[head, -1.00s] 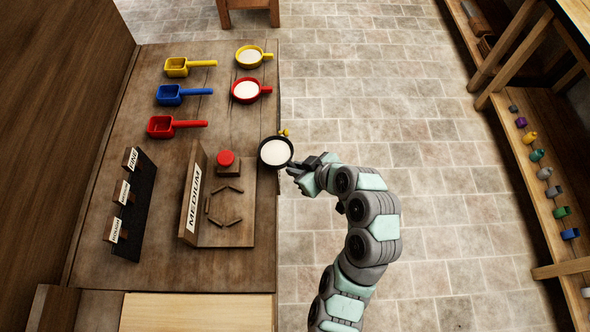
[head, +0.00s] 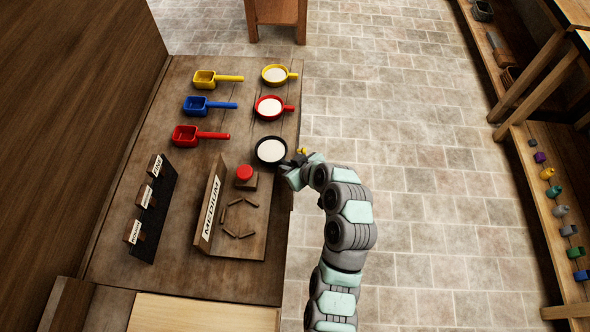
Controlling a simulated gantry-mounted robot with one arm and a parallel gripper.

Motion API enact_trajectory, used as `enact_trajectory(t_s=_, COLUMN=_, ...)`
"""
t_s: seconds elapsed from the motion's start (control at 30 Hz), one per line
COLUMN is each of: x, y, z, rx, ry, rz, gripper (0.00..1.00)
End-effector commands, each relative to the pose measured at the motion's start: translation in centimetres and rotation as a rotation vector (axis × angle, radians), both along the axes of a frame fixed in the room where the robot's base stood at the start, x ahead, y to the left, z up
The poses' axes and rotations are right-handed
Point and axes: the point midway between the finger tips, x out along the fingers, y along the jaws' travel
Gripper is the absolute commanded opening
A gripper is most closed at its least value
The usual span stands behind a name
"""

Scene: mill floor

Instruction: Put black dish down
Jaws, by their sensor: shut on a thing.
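The black dish (head: 271,151) holds white powder and is at the right edge of the wooden table (head: 150,262), just below the red dish. My gripper (head: 291,168) is at the dish's right side, shut on its handle, which is mostly hidden by the fingers. The dish looks level. I cannot tell from this view whether its base touches the table top.
A red dish (head: 269,106) and a yellow dish (head: 274,74), both with white powder, stand above it. Yellow (head: 205,79), blue (head: 196,105) and red (head: 186,135) scoops lie left. A MEDIUM sign board (head: 211,212) with a red button (head: 244,173) stands below left.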

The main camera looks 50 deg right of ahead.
Motion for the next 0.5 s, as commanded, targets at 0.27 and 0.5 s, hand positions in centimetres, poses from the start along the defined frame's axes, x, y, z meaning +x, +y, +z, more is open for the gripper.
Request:
enact_trajectory(t_s=0.27, x=2.8, y=-0.5, z=0.0, rx=0.000, ry=-0.001, rz=0.002, gripper=0.00)
enact_trajectory(t_s=0.5, x=4.5, y=-0.9, z=-1.1, rx=-0.002, ry=-0.001, rz=0.000, gripper=0.00)
